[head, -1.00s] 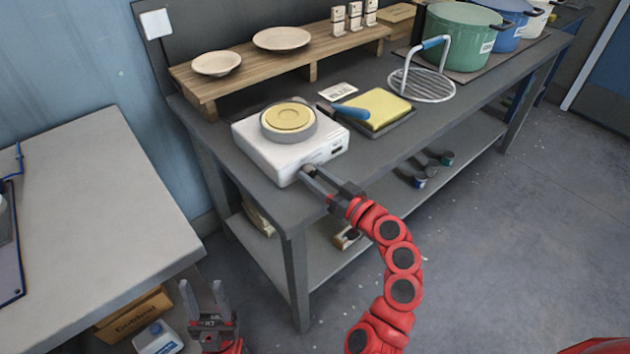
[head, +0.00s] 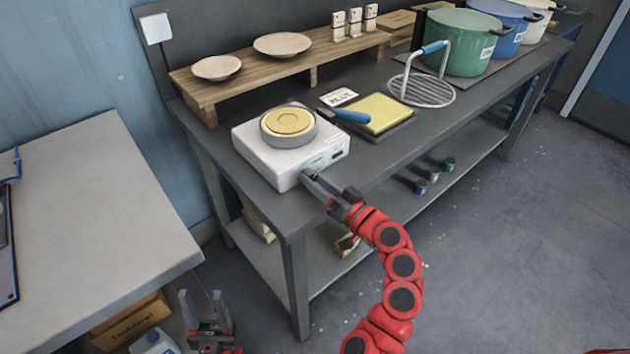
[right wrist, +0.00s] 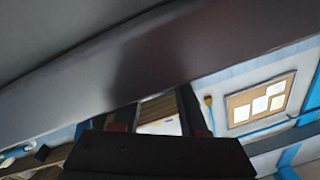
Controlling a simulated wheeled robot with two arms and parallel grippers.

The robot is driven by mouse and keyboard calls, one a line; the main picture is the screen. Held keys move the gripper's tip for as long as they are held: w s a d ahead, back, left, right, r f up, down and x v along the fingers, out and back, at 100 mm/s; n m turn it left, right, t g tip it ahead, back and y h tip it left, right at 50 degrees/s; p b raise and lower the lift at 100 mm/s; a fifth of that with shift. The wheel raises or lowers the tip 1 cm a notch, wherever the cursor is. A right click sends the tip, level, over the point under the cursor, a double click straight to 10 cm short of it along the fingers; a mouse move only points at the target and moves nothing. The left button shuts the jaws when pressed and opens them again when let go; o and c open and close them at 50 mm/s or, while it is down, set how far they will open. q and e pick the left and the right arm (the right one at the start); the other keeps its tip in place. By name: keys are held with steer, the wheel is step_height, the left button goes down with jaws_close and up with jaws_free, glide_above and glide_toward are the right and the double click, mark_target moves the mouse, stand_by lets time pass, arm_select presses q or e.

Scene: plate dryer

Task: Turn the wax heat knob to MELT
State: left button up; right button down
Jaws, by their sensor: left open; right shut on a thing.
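The wax heater is a white box (head: 268,160) near the front left corner of the dark bench, with a round pot of yellow wax (head: 288,122) on top. My right gripper (head: 312,180) is at the heater's front face, low down, shut on the heat knob. The fingers cover the knob, so its pointer and the MELT mark cannot be read. In the right wrist view the two dark fingers (right wrist: 165,112) reach up against a grey surface; the knob is hidden there. My left gripper (head: 207,318) is open and empty, low at the bottom left, away from the heater.
A wooden shelf with plates (head: 280,66) stands behind. Pots (head: 458,45) are at the back right. A grey table (head: 90,220) is at left.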

steer(key=shift+c, duration=2.2)
jaws_free()
